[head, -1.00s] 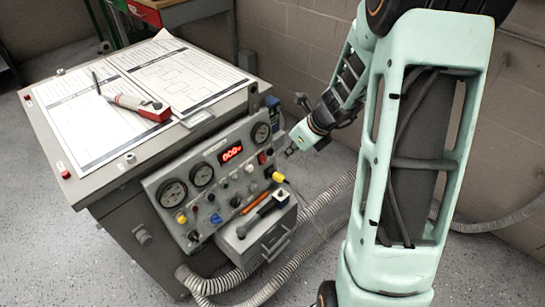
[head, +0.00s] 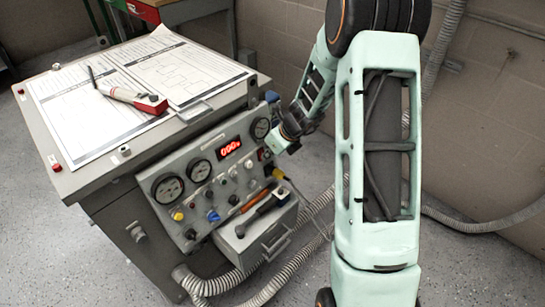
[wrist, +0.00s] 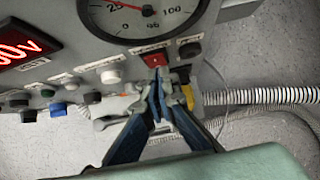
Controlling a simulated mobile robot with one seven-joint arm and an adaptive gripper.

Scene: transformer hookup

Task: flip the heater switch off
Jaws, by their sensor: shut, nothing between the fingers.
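A red rocker switch (wrist: 155,58) sits on the grey control panel below the right gauge, in the wrist view. Its label is too small to read, so I cannot confirm it is the heater switch. My gripper (wrist: 158,82) is shut and empty, its blue-padded fingertips just below the red switch in the picture. I cannot tell whether they touch it. In the head view my gripper (head: 271,146) is at the right end of the control panel (head: 215,157), near the right gauge, and the arm end partly hides that area.
A dark knob (wrist: 190,49) is right of the switch, with several knobs to its left. Corrugated hoses (head: 270,290) run along the floor. Papers and a red-and-white tool (head: 150,102) lie on the cabinet top.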

